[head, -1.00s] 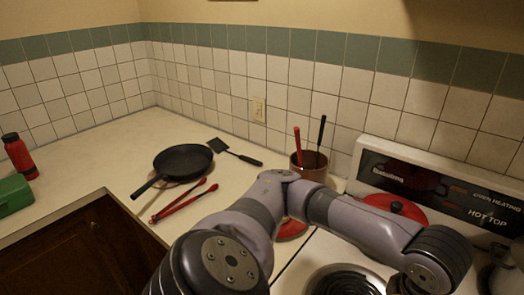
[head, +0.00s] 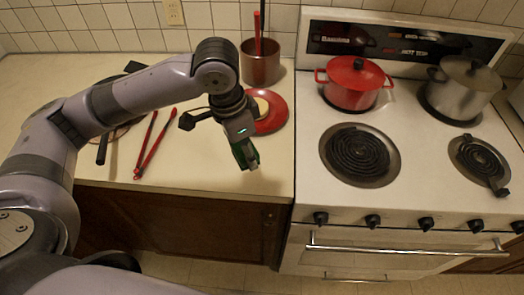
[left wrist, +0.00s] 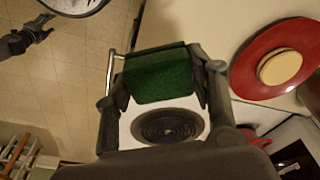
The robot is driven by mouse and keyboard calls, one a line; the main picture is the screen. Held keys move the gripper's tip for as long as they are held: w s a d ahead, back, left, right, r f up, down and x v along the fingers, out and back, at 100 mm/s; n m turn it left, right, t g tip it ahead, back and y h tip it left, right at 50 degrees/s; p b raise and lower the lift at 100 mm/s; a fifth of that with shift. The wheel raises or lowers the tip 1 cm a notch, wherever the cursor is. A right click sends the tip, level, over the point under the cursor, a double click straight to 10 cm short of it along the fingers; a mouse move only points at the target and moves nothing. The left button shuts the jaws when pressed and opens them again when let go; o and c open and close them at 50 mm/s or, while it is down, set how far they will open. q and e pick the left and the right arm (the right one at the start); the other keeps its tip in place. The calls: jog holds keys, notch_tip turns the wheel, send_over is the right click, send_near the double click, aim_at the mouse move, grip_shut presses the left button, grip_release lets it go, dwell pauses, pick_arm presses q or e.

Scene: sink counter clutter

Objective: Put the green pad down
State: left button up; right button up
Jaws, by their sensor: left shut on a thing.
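My left gripper (head: 247,158) is shut on the green pad (head: 242,149), with its fingers pointing down. In the head view, the pad is mostly hidden by the fingers, and only dark green shows between them. In the left wrist view, the pad (left wrist: 160,76) is a dark green block gripped between both fingers (left wrist: 160,95). It appears held above the counter (head: 215,172), near the front edge; its exact height is unclear.
A red plate (head: 275,118) with a pale round thing lies behind the gripper. Red tongs (head: 155,145), a pan and a brown utensil pot (head: 262,70) are on the counter. The stove (head: 410,125) at right holds a red pot (head: 352,85) and a steel pot (head: 467,88). The counter's front right is clear.

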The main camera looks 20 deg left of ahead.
pick_arm(q)
jog(key=w+d+r+m+g, duration=0.2)
jog(key=w+r+m, duration=0.25)
jog(key=m, duration=0.75)
jog(key=w+d+r+m+g, duration=0.15)
jog(key=w+r+m, duration=0.3)
jog(key=m, duration=0.75)
jog(key=b, duration=0.1)
send_over(272, 163)
jog(key=w+a+x, duration=0.1)
jog(key=w+x, duration=0.1)
jog(key=x, duration=0.7)
jog(key=shift+y, duration=0.3)
notch_tip(272, 163, down, 7)
jog(key=shift+p, duration=0.6)
jog(key=shift+f+p, duration=0.35)
jog(key=shift+f, duration=2)
pick_arm(e)
jog(key=shift+w+d+r, duration=0.2)
jog(key=shift+w+d, duration=0.15)
jog(key=shift+d, duration=0.2)
jog(key=shift+w+d+r, duration=0.2)
jog(key=shift+w+d, duration=0.15)
jog(key=shift+d, duration=0.2)
pick_arm(q)
jog(key=shift+f, duration=0.1)
jog(key=o, duration=1.2)
